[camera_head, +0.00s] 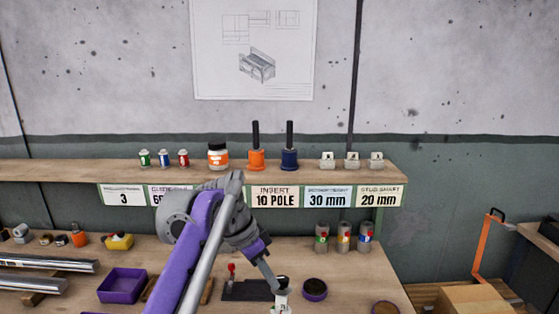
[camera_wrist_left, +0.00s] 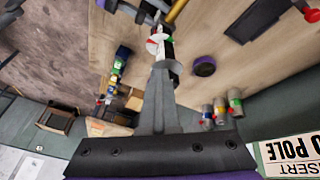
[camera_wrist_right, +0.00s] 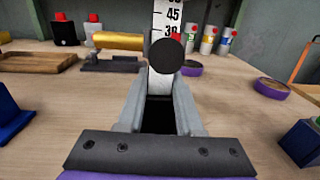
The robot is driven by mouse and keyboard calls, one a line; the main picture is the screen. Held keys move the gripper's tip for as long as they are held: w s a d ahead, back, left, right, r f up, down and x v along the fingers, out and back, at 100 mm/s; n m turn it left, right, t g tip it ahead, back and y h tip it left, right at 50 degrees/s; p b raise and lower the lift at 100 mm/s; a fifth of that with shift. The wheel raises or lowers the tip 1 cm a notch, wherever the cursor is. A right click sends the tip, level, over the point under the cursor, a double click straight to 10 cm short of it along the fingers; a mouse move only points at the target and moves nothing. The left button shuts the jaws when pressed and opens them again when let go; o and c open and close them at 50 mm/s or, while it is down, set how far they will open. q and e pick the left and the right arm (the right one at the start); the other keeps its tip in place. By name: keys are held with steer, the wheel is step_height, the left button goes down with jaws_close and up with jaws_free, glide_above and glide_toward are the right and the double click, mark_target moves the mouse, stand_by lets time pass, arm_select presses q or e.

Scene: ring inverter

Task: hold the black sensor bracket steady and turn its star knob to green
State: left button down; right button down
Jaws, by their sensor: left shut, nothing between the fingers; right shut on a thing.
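A white scaled post (camera_wrist_right: 162,22) stands straight ahead in the right wrist view. The black sensor bracket (camera_wrist_right: 167,56) shows as a dark round end in front of it, with a small red spot beside it. I cannot make out the star knob's setting.
A black fixture (camera_head: 247,290) lies left of the post and a purple round dish (camera_head: 315,289) right of it. Several red-topped cans (camera_head: 343,237) stand behind. A purple tray (camera_head: 122,285) is at left. The shelf (camera_head: 90,172) spans the back.

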arm_select(q)
steer(key=shift+w+a+f, duration=0.15)
steer(key=shift+w, duration=0.35)
arm_select(e)
steer(key=shift+s+a+f, duration=0.1)
steer(key=shift+s+a, duration=0.05)
arm_select(q)
steer(key=shift+w+a, duration=0.15)
steer(key=shift+w, duration=0.1)
step_height(320, 180, up, 6)
steer(key=shift+w+a, duration=0.35)
steer(key=shift+w, duration=0.05)
stand_by(0.6)
